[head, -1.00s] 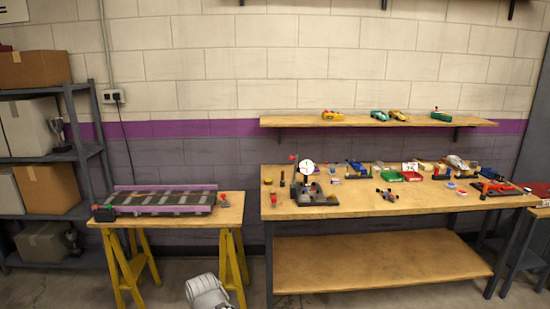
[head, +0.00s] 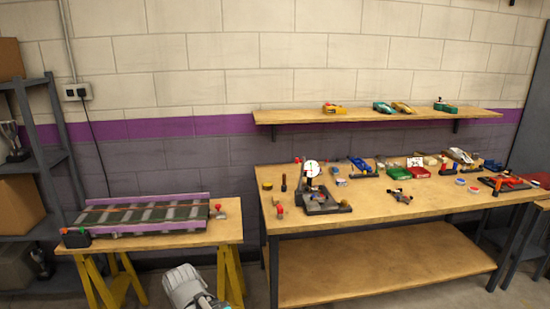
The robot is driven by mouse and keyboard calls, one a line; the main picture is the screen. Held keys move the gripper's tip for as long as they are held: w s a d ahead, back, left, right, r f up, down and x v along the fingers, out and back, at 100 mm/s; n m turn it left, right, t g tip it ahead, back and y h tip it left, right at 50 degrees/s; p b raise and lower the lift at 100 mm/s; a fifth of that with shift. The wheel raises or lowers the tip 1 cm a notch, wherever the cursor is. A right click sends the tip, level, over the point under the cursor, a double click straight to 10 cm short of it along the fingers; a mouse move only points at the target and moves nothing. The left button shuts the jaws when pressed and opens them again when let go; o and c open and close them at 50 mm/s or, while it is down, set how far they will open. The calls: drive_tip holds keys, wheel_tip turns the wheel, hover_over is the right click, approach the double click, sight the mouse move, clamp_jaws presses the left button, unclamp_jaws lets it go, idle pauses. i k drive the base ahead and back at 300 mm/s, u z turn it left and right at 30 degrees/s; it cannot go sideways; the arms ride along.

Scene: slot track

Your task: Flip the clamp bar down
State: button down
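I cannot clearly make out the clamp bar at this distance. A dark fixture (head: 325,202) with a round white dial (head: 311,169) stands at the left part of the long workbench. A red device on a dark base (head: 508,183) lies at the bench's right end. Either could carry a bar, but its position is too small to tell. Part of my white and grey arm (head: 188,288) shows at the bottom, in front of the benches and well short of them. My gripper's fingers do not show.
The long workbench (head: 400,222) holds several toy cars, trays and small parts. A smaller table (head: 225,232) on yellow trestles carries a purple-edged track (head: 150,214). A wall shelf (head: 290,116) holds several cars. A dark rack (head: 45,150) stands at left. Floor shows between table and bench.

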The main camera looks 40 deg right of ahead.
sight(304, 173)
drive_tip(key=i, duration=0.95)
drive_tip(key=z, duration=1.05)
